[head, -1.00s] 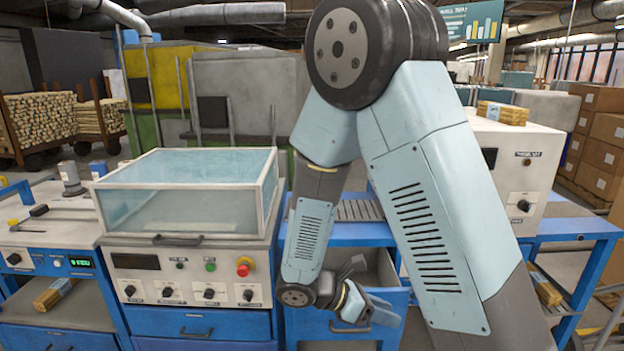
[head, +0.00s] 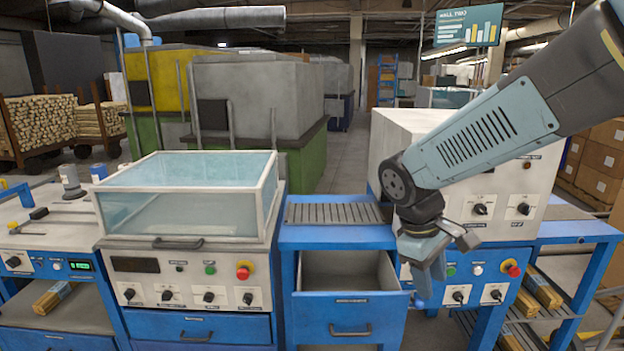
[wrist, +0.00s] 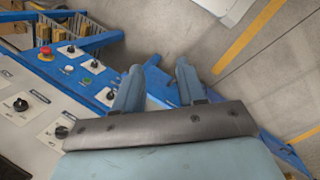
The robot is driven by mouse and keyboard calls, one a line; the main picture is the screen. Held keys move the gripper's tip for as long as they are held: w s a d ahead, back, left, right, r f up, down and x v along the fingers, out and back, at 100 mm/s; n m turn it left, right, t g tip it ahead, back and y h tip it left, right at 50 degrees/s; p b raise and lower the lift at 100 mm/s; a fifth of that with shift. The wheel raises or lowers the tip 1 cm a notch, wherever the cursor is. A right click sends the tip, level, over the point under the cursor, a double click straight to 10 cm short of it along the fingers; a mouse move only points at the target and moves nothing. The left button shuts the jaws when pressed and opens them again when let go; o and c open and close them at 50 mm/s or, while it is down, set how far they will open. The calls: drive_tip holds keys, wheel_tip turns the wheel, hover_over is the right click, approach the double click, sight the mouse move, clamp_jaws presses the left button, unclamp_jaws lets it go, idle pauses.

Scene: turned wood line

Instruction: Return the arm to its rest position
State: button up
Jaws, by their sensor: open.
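My gripper (head: 428,285) hangs at the end of my arm, right of centre in the head view. It points down in front of the right machine's control panel, just right of the open drawer. In the wrist view its two blue fingers (wrist: 158,88) stand apart with nothing between them. Blue frame and grey floor show beyond them. My arm reaches in from the upper right of the head view and hides part of the right machine.
An open, empty-looking drawer (head: 352,318) juts out below a slatted rack (head: 335,213). The white right machine (head: 395,135) stands close behind my arm. A glass-covered machine (head: 190,200) is at left. Bundled sticks (head: 540,290) lie on a lower shelf. Floor (wrist: 285,75) with yellow lines is clear.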

drive_tip(key=s+d+r+m+t+y, duration=0.2)
drive_tip(key=s+r+m+t, duration=0.3)
drive_tip(key=r, duration=0.5)
drive_tip(key=shift+s+r+m+t+y, duration=0.15)
drive_tip(key=shift+r+m+t+y, duration=0.4)
drive_tip(key=shift+m, duration=0.85)
drive_tip(key=shift+f+g, duration=0.2)
drive_tip(key=shift+g, duration=0.05)
